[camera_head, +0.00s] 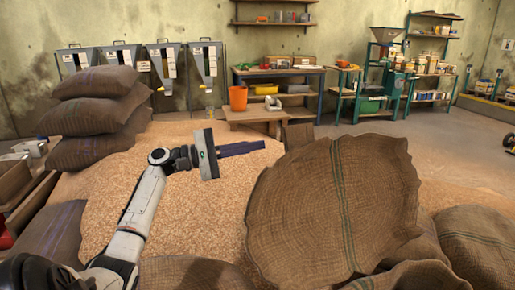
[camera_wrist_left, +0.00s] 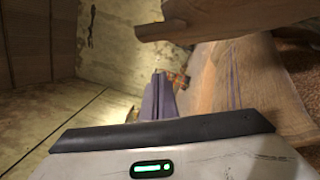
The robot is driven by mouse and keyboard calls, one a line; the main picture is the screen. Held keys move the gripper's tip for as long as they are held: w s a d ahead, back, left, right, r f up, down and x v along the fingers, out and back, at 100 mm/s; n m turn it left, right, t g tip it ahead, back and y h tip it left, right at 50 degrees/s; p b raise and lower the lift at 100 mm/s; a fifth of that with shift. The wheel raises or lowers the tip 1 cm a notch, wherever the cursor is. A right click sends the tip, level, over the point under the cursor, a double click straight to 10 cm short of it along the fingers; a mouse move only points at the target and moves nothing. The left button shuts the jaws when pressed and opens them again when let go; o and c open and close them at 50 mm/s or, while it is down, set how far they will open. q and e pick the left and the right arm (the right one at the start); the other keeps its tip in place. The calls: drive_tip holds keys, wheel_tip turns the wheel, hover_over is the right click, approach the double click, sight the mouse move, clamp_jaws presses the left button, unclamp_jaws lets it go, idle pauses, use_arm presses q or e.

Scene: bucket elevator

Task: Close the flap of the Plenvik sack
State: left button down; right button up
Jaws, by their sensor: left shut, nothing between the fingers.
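A large brown burlap sack piece (camera_head: 350,205) with green stripes and a ragged edge stands up, spread wide, right of centre in the head view. I take it for the sack's flap; no Plenvik name is readable. My left gripper (camera_head: 258,147) points right, just left of and above its upper left edge, with a visible gap in the picture. The gripper's dark fingers are together and empty. They also show in the left wrist view (camera_wrist_left: 158,98), beside a brown surface whose identity I cannot tell. My right gripper is not in view.
Loose grain (camera_head: 215,205) lies under my left arm. Stacked full sacks (camera_head: 95,100) stand at left, and more sacks (camera_head: 480,240) at lower right. Behind are a low wooden table (camera_head: 258,114), an orange bucket (camera_head: 238,98) and shelves. Open floor lies at back right.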

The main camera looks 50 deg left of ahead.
sight(287, 140)
use_arm(q)
drive_tip(key=w+d, duration=0.2)
drive_tip(key=w+d+r, duration=0.1)
drive_tip(key=w+d, duration=0.1)
drive_tip(key=w+d+r+p, duration=0.1)
drive_tip(key=w, duration=0.1)
drive_tip(key=shift+d, duration=0.4)
drive_tip(key=shift+s+d+r, duration=0.15)
drive_tip(key=shift+d, duration=0.2)
drive_tip(key=shift+s+d+r, duration=0.15)
drive_tip(key=shift+d, duration=0.2)
